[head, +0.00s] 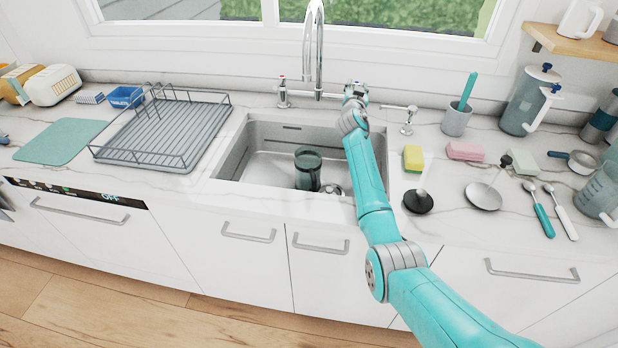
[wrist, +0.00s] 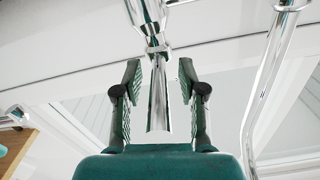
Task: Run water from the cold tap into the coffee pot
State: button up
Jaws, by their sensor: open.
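The coffee pot (head: 307,172), dark greenish and see-through, stands upright in the sink basin (head: 262,168), below and in front of the tall chrome spout (head: 318,45). No stream of water shows from the spout. A tap handle with a red mark (head: 282,92) stands left of the spout. The blue-marked cold tap (head: 357,88) is on the right, partly hidden by my gripper (head: 354,104). In the wrist view my gripper (wrist: 160,75) is open, with a chrome tap lever (wrist: 158,105) between its two fingers, apparently without them closing on it. The spout also shows there (wrist: 272,70).
A grey dish rack (head: 165,130) stands left of the sink. A window is behind the tap.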

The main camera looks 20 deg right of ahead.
jog(key=shift+r, duration=3.4)
